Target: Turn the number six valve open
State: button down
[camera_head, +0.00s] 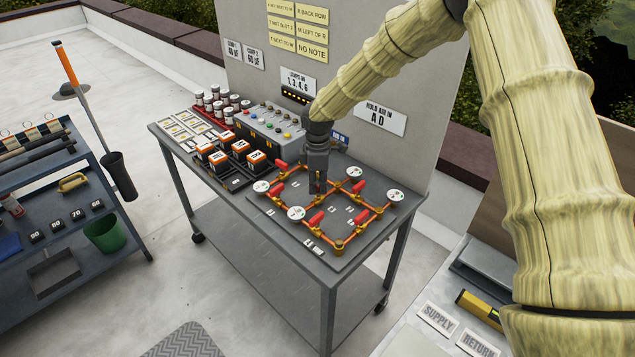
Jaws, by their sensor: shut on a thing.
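A valve board (297,230) with a square grid of copper pipes (362,237) lies on the right half of the grey cart. Several red valve handles (316,218) sit on the pipes, with round white gauges (296,213) at junctions. My gripper (318,188) points down over the middle of the grid, its jaws closed on a valve there. The gripper mostly hides that valve; only a bit of red and orange shows at the jaws. The small number labels on the board are too small to read, so I cannot tell which valve is number six.
Other red handles stand close around the gripper. Black-and-orange boxes (239,147) and a grey panel with coloured buttons (271,126) stand to the left on the cart (270,217). A grey backboard (238,32) rises behind. A blue shelf rack (70,212) is at far left.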

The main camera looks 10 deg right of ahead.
jog(key=n, duration=0.3)
jog(key=n+p, duration=0.1)
jog(key=n, duration=0.2)
jog(key=shift+w+d+r+n, duration=0.15)
jog(key=shift+r+n, duration=0.05)
jog(key=shift+n, duration=0.1)
dwell(0.4)
jog(key=c, duration=1.5)
grip_release()
jog(key=shift+d, duration=0.1)
jog(key=shift+f, duration=0.1)
jog(key=shift+a, duration=0.2)
notch_tip(320, 180, up, 12)
jog(key=shift+d, duration=0.1)
